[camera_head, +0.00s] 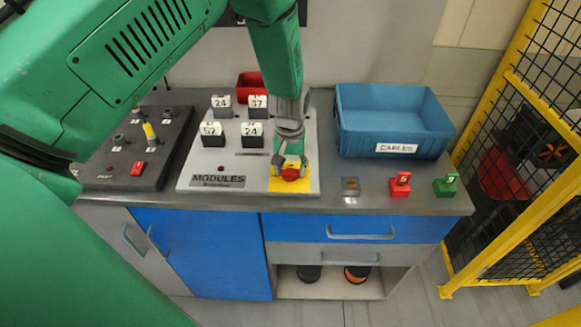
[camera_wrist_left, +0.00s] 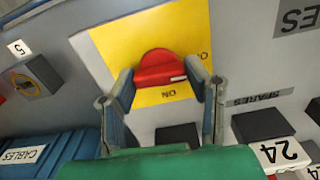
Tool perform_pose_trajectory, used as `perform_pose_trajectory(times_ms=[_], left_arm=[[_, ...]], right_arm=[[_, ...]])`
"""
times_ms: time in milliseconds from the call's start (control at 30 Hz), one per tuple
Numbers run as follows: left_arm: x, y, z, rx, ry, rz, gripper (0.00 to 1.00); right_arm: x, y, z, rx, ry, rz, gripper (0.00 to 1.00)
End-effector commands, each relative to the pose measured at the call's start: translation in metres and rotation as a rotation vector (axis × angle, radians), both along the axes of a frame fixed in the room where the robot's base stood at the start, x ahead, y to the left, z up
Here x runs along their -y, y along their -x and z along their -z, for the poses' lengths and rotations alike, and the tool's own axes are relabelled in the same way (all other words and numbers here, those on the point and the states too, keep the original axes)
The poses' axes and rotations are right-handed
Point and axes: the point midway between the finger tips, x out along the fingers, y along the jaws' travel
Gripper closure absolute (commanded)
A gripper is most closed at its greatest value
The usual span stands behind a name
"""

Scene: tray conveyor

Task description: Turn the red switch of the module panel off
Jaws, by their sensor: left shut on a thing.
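The module panel (camera_head: 205,165) is a light grey board lettered MODULES on the counter. The red switch (camera_head: 291,174) sits on a yellow plate (camera_head: 274,183) at its front right corner. In the left wrist view the red switch (camera_wrist_left: 158,68) is a half-round knob with a short white mark on its right part. An ON label (camera_wrist_left: 168,93) is below it; another label at its right is partly hidden. My left gripper (camera_head: 290,163) points down over the plate, shut on the red switch, one finger on each side (camera_wrist_left: 162,80). My right gripper is not in view.
Numbered modules (camera_head: 252,141) stand on the panel behind the gripper. A dark panel with a yellow lever (camera_head: 150,131) lies left. A blue CABLES bin (camera_head: 395,122) stands right. Red (camera_head: 400,187) and green (camera_head: 445,188) blocks sit near the counter's front edge. A yellow cage borders the right.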

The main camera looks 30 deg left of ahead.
Motion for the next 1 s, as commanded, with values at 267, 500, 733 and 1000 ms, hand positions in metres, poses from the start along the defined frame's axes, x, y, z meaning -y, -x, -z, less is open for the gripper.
perform_pose_trajectory(times_ms=[267, 500, 733, 1000], left_arm=[[-0.0010, -0.0044, -0.0029, 0.011, -0.003, -0.064, 0.86], [-0.0010, -0.0044, -0.0027, 0.012, -0.002, -0.075, 0.86], [-0.0008, -0.0043, -0.0027, 0.012, -0.002, -0.075, 0.50], [-0.0003, -0.0019, -0.0011, 0.005, -0.001, -0.073, 0.36]], right_arm=[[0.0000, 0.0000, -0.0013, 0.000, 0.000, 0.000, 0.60], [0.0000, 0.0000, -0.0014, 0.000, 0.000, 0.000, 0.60], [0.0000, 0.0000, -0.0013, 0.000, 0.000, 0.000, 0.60], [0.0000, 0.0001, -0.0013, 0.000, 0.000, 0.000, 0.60]])
